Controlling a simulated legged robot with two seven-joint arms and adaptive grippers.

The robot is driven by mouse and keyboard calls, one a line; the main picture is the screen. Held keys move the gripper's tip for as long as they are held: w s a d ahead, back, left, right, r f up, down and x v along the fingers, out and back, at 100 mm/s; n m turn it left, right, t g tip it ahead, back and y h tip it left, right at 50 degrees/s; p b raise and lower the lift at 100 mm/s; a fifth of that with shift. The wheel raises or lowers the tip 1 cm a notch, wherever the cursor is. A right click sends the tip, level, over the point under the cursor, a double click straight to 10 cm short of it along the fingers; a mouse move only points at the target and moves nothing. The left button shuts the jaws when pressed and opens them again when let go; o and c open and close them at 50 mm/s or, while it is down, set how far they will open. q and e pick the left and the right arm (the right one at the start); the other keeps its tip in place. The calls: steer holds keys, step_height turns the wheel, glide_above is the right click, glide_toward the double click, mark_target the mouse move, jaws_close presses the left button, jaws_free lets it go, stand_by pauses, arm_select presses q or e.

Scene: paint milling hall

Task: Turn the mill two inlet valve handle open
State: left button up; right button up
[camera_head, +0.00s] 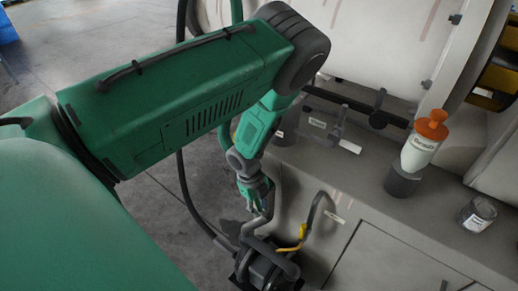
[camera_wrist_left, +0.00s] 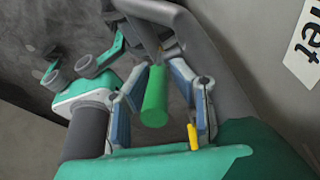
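My left gripper (camera_head: 258,208) reaches down from the green arm to the grey pipework (camera_head: 262,240) beside the mill base. In the left wrist view, a green cylindrical handle grip (camera_wrist_left: 154,98) lies between the two blue-grey fingers of the left gripper (camera_wrist_left: 158,75). The fingers stand apart on either side of the grip, with small gaps visible, so the gripper looks open around it. In the head view the gripper hides this grip. A yellow handle (camera_head: 298,240) sits on the pipework to the right of the gripper. My right gripper is not in view.
A label ending in "let" (camera_wrist_left: 306,42) is on the grey wall close by. A white bottle with an orange top (camera_head: 423,142) stands in a dark holder (camera_head: 403,180). A small can (camera_head: 477,214) is at right. A dark hose (camera_head: 188,195) hangs left of the gripper.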

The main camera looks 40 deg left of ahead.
arm_select(q)
steer(key=shift+o, duration=0.7)
steer(key=shift+d+f, duration=0.1)
steer(key=shift+f, duration=0.05)
steer(key=shift+w, duration=0.15)
steer(key=shift+r, duration=0.4)
steer(key=v, duration=1.1)
steer(key=shift+r, duration=0.1)
